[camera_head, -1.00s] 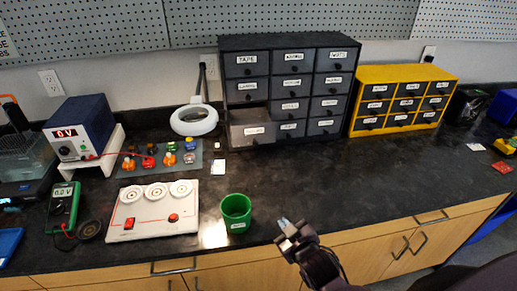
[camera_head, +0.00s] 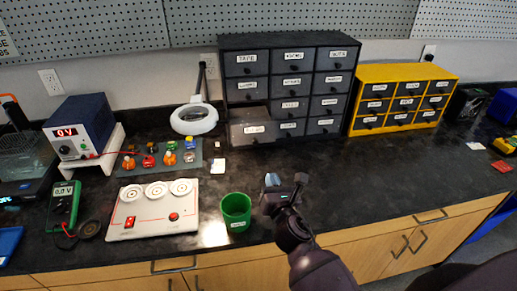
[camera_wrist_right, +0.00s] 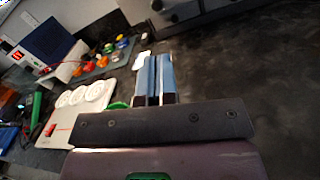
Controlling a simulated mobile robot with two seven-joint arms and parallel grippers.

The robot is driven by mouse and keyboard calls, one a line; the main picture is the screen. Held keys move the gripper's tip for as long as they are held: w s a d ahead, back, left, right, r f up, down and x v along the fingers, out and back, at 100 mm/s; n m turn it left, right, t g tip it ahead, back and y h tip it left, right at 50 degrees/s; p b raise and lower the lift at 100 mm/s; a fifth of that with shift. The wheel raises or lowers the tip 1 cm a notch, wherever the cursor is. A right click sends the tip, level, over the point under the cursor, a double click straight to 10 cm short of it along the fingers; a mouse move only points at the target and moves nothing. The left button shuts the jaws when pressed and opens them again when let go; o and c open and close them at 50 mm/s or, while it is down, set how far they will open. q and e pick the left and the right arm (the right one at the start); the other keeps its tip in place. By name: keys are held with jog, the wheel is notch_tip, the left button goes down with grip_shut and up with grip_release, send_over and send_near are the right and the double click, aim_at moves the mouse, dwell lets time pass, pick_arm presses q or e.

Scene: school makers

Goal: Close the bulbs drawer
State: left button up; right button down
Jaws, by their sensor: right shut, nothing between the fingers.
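The bulbs drawer (camera_head: 252,131) seems to be the bottom-left drawer of the dark cabinet (camera_head: 290,42). It stands pulled out toward me, and its label is too blurred to read for sure. The other drawers of this cabinet are in. My right gripper (camera_head: 284,181) is shut and empty over the counter, in front of the cabinet and apart from the drawer. Its blue-grey fingers (camera_wrist_right: 154,78) lie close together in the right wrist view. My left gripper is not in view.
A green cup (camera_head: 236,207) stands left of my right gripper. A white panel with round sockets (camera_head: 152,225) lies further left. A magnifier lamp (camera_head: 194,119) stands just left of the open drawer. A yellow drawer cabinet (camera_head: 402,72) is at the right.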

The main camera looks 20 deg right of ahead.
jog(key=n, duration=0.3)
send_near(256, 143)
jog(key=w, duration=0.3)
jog(key=w+d, duration=0.1)
jog(key=w, duration=0.2)
jog(key=shift+w+d, duration=0.15)
jog(key=shift+d, duration=0.1)
jog(key=shift+w+d+b, duration=0.1)
jog(key=shift+w+b, duration=0.2)
jog(key=shift+w, duration=0.25)
